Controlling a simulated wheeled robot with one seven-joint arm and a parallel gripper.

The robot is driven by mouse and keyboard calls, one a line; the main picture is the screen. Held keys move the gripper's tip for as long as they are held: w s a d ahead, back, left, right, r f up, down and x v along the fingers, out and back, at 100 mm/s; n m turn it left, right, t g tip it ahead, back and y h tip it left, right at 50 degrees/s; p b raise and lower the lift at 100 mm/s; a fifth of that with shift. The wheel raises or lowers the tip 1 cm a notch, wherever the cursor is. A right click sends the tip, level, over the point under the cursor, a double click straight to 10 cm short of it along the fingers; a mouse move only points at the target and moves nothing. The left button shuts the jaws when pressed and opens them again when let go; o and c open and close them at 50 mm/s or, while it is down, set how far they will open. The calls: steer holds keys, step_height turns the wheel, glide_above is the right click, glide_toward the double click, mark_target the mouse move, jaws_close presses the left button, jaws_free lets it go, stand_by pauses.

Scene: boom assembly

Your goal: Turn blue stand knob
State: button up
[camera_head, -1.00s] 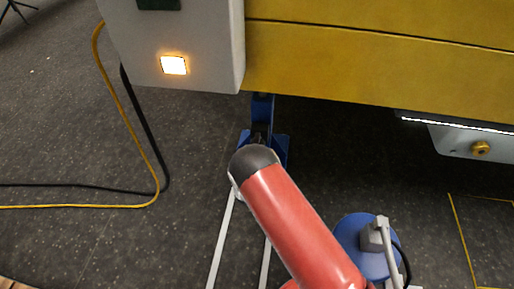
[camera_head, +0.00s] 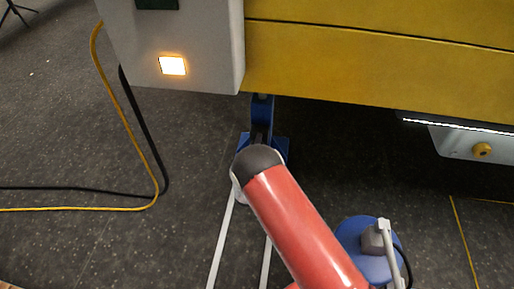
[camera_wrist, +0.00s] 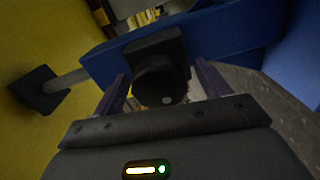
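The blue stand (camera_head: 262,112) stands under the yellow boom in the head view, partly hidden behind my red arm. In the wrist view its blue beam (camera_wrist: 215,35) crosses the top of the picture. A dark round knob (camera_wrist: 158,82) on a black block sits at the beam's near side. My gripper (camera_wrist: 160,78) has its two purple fingers apart, one on each side of the knob. A small gap shows between each finger and the knob, so I see no firm contact. The gripper itself is hidden in the head view.
The yellow boom (camera_head: 390,65) hangs above the stand. A grey box with a lit square (camera_head: 172,66) is at the upper left. Yellow and black cables run over the floor at left. In the wrist view a grey rod with a black end block (camera_wrist: 36,90) is left of the knob.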

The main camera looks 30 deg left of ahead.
steer(key=shift+s, duration=0.1)
steer(key=v, duration=0.7)
steer(key=shift+s+p, duration=0.3)
steer(key=shift+p, duration=0.05)
